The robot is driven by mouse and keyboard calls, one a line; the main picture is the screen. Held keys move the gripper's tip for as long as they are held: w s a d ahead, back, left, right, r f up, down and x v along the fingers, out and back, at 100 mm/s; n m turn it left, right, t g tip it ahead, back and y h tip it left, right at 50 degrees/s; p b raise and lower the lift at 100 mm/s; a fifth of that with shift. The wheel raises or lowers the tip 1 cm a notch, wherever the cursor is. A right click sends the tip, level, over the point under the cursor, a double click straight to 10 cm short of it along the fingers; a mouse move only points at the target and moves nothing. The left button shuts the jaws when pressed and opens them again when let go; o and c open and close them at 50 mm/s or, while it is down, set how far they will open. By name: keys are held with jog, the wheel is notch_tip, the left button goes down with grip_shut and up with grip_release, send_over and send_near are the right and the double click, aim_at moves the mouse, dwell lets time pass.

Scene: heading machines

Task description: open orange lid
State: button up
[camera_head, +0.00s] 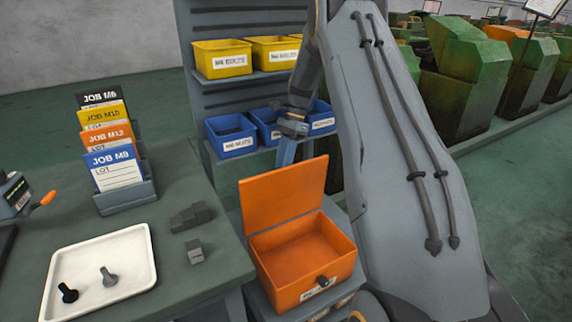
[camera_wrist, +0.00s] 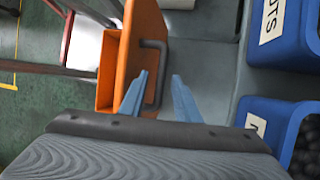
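The orange bin (camera_head: 303,262) stands beside the bench in the head view, and its inside looks empty. Its orange lid (camera_head: 284,194) is raised, standing up at the rear edge of the bin. In the wrist view the lid (camera_wrist: 147,30) shows at a steep slant with a dark bar handle (camera_wrist: 158,72) on its outer face. My gripper (camera_head: 287,152) is behind the lid, its lower fingers partly hidden by it. In the wrist view my gripper's blue fingers (camera_wrist: 160,80) are spread, with part of the handle in the gap between them; contact is unclear.
A shelf rack with yellow bins (camera_head: 222,58) and blue bins (camera_head: 231,135) stands behind. The bench at left holds a white tray (camera_head: 103,272) with bolts, job cards (camera_head: 112,165) and grey blocks (camera_head: 191,217). In the wrist view blue bins (camera_wrist: 268,113) are close at right.

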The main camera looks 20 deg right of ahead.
notch_tip(320, 180, up, 10)
jog(key=b, duration=0.2)
jog(key=shift+a+f, duration=0.1)
jog(key=shift+a, duration=0.05)
dwell(0.4)
jog(key=s+a+f+n+t+h, duration=0.1)
jog(key=s+a+n, duration=0.3)
jog(key=s, duration=0.6)
jog(key=s+a+f+n+t+h, duration=0.1)
jog(key=s+a+f+n, duration=0.3)
jog(key=s+n, duration=0.3)
jog(key=s+a+f+n+h, duration=0.2)
jog(key=s+a+n, duration=0.2)
jog(key=s, duration=0.9)
jog(key=n, duration=0.2)
jog(key=shift+s+a+f+n+t, duration=0.15)
jog(key=shift+s+a+n+t, duration=0.15)
jog(key=shift+s+a+t, duration=0.1)
